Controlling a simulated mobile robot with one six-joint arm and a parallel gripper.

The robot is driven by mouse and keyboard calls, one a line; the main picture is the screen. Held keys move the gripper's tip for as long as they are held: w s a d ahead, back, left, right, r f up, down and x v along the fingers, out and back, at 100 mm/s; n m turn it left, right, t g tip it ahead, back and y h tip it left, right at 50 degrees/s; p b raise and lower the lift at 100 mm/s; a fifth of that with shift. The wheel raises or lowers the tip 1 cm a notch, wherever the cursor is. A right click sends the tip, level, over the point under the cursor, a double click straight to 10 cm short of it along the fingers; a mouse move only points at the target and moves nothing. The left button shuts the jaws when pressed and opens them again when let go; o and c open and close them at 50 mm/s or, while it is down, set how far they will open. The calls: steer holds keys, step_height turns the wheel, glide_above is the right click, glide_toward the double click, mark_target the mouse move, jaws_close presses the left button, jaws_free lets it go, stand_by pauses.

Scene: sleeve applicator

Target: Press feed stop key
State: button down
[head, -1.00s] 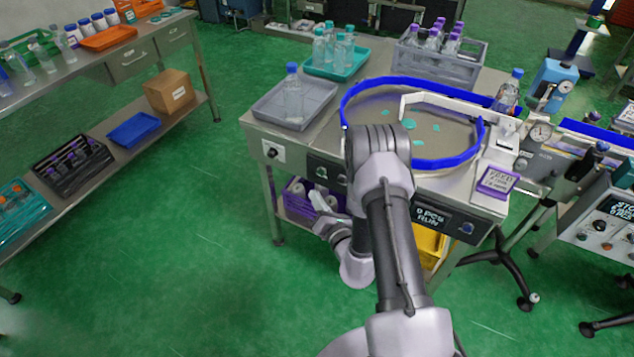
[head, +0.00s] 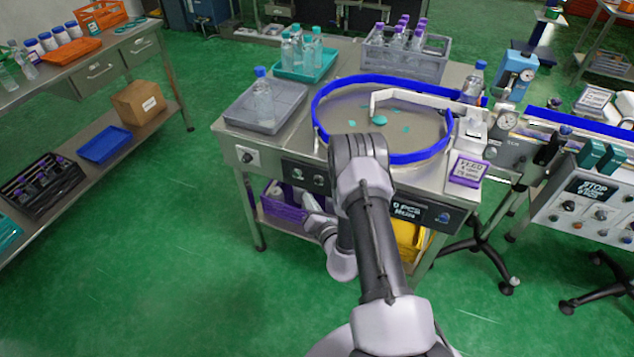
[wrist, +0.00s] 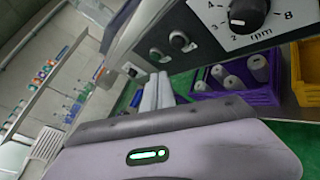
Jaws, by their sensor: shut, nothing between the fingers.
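The feeder table's front panel carries two round dark buttons, which show in the head view (head: 297,172) and the wrist view (wrist: 180,40). A black rpm dial (wrist: 248,12) is close by at the top of the wrist view. I cannot read which button is the feed stop key. My gripper (wrist: 160,78) is shut and empty. Its two pale fingers point toward the panel, just below the buttons in the wrist view. In the head view my gripper (head: 312,208) is low in front of the panel, partly hidden by my arm; contact cannot be told.
A feeder bowl with a blue rim (head: 318,112) sits on the table top. A purple bin (head: 282,203) and a yellow bin (head: 412,243) are under the panel. A panel with a STOP display (head: 597,189) stands at the right. The green floor at left is clear.

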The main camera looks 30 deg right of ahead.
steer(key=shift+w+d+b, duration=0.2)
steer(key=shift+w+d, duration=0.4)
steer(key=shift+d, duration=0.2)
steer(key=shift+w+d+b, duration=0.15)
steer(key=shift+w+d, duration=0.45)
steer(key=shift+d, duration=0.15)
stand_by(0.9)
steer(key=shift+w+d, duration=0.25)
steer(key=shift+d, duration=0.1)
steer(key=shift+w+d, duration=0.25)
steer(key=shift+d, duration=0.1)
stand_by(0.5)
steer(key=shift+a, duration=0.1)
steer(key=shift+s+a, duration=0.5)
steer(key=shift+a, duration=0.1)
steer(key=shift+s+a, duration=0.8)
steer(key=shift+a, duration=0.2)
steer(key=shift+s+a, duration=0.75)
steer(key=shift+a, duration=0.25)
